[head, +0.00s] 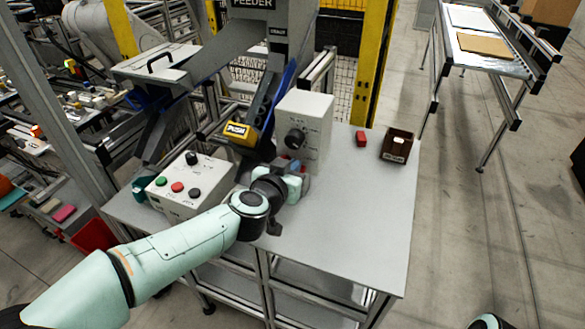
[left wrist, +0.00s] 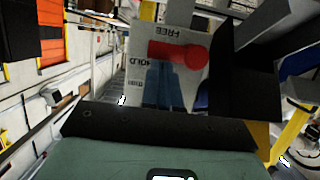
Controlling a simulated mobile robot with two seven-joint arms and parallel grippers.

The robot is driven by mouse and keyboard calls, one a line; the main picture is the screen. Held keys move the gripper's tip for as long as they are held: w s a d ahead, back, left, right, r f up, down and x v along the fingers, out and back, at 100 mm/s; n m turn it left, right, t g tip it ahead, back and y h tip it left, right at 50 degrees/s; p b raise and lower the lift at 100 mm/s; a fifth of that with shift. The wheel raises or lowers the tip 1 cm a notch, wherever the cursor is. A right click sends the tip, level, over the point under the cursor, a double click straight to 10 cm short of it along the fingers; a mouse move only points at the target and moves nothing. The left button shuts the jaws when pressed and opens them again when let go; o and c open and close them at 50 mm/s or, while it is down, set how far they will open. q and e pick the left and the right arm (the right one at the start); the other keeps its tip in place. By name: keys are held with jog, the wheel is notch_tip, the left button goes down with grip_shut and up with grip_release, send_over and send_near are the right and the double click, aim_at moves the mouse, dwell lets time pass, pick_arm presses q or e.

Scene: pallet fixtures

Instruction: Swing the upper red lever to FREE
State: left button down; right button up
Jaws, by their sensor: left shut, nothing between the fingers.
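A red lever (left wrist: 180,53) shows in the left wrist view on a pale panel (left wrist: 143,40), seen upside down. Its rounded end is at the right, and its bar reaches left. The word FREE is above it in this view, and HOLD is to its left. My left gripper (left wrist: 166,68) is shut and empty, its blue-grey fingers just below the lever; I cannot tell whether they touch. In the head view my left gripper (head: 298,182) is at the foot of a white box (head: 310,112) with a black knob, and the lever is mostly hidden. My right gripper is not in view.
A control box (head: 190,185) with coloured buttons stands left of my gripper. A yellow PUSH block (head: 237,131) is behind it. A red block (head: 361,138) and a dark bin (head: 396,145) sit at the back right. The right front of the grey table (head: 365,225) is clear.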

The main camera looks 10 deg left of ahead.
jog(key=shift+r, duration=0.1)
pick_arm(q)
jog(key=shift+d+f+m+p, duration=0.1)
jog(key=shift+m+p, duration=0.2)
jog(key=shift+p, duration=0.1)
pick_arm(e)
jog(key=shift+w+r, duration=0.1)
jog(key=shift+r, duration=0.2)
